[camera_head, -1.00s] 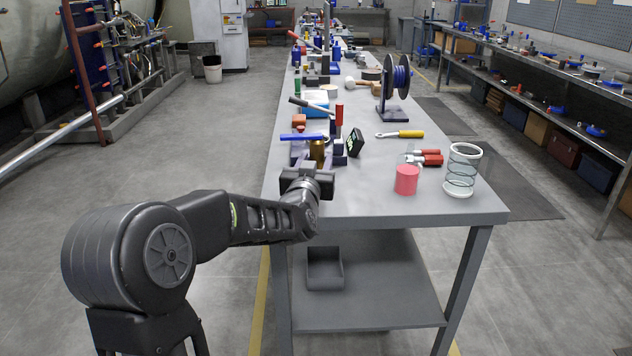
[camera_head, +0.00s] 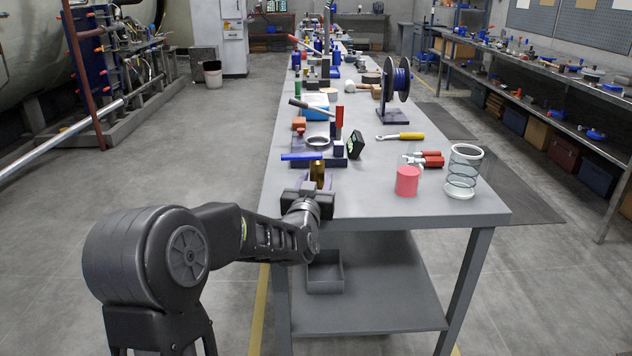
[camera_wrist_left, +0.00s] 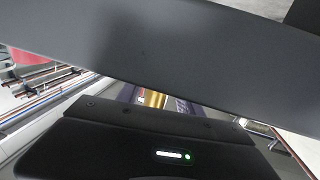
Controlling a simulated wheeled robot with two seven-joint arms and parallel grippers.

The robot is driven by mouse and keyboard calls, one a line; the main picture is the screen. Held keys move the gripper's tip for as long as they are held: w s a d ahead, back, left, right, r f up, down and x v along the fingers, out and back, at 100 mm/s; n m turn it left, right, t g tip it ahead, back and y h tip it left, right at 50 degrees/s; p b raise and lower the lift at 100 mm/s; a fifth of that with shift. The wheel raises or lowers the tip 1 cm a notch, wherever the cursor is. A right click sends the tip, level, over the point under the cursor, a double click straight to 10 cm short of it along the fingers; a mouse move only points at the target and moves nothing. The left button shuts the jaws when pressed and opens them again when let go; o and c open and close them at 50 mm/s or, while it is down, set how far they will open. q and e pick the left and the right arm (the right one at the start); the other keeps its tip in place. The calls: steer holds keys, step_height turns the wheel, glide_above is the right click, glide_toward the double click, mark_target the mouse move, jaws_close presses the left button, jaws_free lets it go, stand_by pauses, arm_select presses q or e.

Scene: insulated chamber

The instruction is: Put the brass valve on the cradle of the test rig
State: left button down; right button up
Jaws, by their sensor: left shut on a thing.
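The brass valve (camera_head: 317,172) has a gold body and a long blue lever (camera_head: 300,157). My left gripper (camera_head: 311,190) is shut on the valve at the near left end of the table. The gripper partly hides the valve's lower body. In the left wrist view a strip of the brass valve (camera_wrist_left: 153,98) shows between the dark gripper parts. The test rig (camera_head: 340,160) stands just beyond the valve, with a dark purple base, a pale ring (camera_head: 317,142), a red-gripped lever and a small display (camera_head: 356,144). I cannot tell whether the valve touches the rig.
A red cylinder (camera_head: 407,181) and a glass coil jar (camera_head: 463,172) stand at the near right of the table (camera_head: 400,212). The near middle is bare.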

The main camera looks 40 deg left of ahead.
arm_select(q)
steer(key=c, duration=0.8)
jaws_free()
steer(key=shift+o, duration=0.2)
steer(key=shift+p, duration=0.5)
steer(key=v, duration=0.7)
steer(key=shift+s, duration=0.45)
